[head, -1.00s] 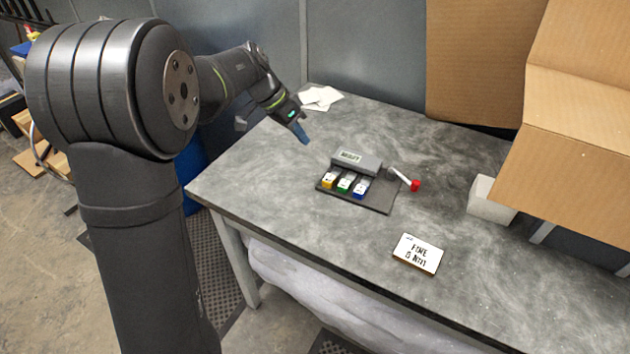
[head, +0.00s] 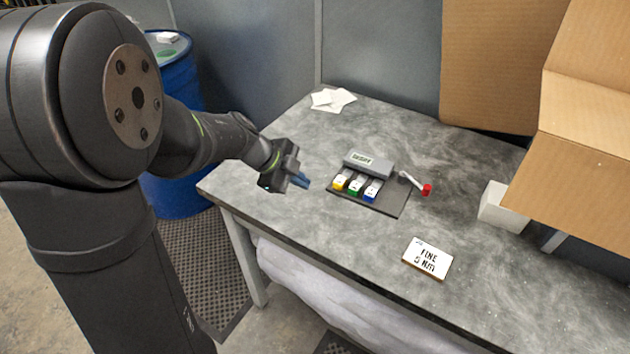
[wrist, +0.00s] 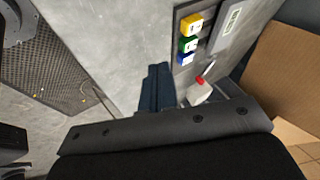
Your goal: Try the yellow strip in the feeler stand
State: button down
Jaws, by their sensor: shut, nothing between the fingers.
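The feeler stand (head: 391,205) is a dark plate with a grey labelled block at its back, on the grey table. The yellow strip (head: 341,183) is the leftmost of three coloured pieces in it, beside a green one (head: 356,186) and a blue one (head: 371,190). In the wrist view the yellow strip (wrist: 191,26) is at the top of the row. A white strip with a red end (head: 426,190) lies right of the stand. My gripper (head: 301,181) is shut and empty, left of the stand and apart from it. Its blue fingers show in the wrist view (wrist: 157,88).
A white card with lettering (head: 427,258) lies near the front edge. A white box (head: 502,207) and an open cardboard box (head: 572,170) stand at the right. White papers (head: 332,99) lie at the back. The table between card and stand is clear.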

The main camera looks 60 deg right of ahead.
aim_at(336, 185)
jog(key=x, duration=0.8)
jog(key=shift+f, duration=0.1)
jog(key=d, duration=0.3)
jog(key=shift+s+d+f, duration=0.1)
jog(key=shift+d+f, duration=0.1)
jog(key=shift+f, duration=0.1)
jog(key=shift+d, duration=0.55)
jog(key=shift+d, duration=0.85)
jog(key=shift+a, duration=0.1)
jog(key=a, duration=0.4)
jog(key=shift+a+r, duration=0.15)
jog(key=shift+r, duration=0.25)
jog(key=v, duration=0.9)
